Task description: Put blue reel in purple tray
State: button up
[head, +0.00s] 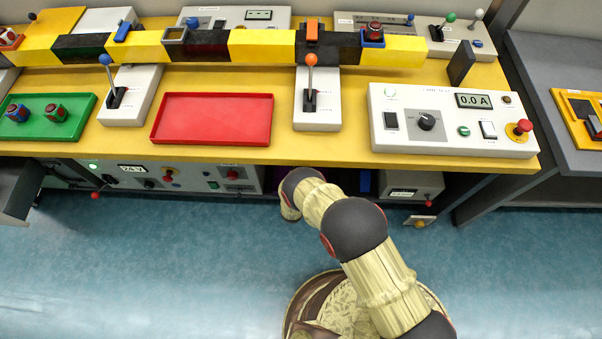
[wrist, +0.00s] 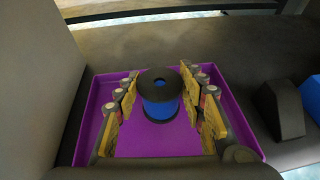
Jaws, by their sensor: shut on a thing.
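The blue reel (wrist: 160,108), with dark flanges, stands upright between the fingers of my gripper (wrist: 160,100) in the wrist view. My gripper is shut on it. The purple tray (wrist: 247,135) lies beneath and around the reel and fingers, its rim showing at left, right and back. The reel is inside the tray's outline; I cannot tell whether it touches the tray floor. In the head view my arm reaches under the yellow bench, so gripper and reel are hidden there.
A dark wedge-shaped block (wrist: 278,110) and a blue object (wrist: 311,97) stand right of the tray. A pale panel (wrist: 30,80) is close on the left. In the head view the yellow bench (head: 230,78) carries a red tray (head: 212,118), levers and control boxes above my arm.

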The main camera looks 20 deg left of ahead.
jog(key=shift+f+b, duration=0.8)
jog(key=shift+f, duration=1)
jog(key=shift+f, duration=0.15)
jog(key=o, duration=1.3)
jog(key=shift+s, duration=0.15)
jog(key=p+v, duration=0.4)
jog(key=v, duration=0.8)
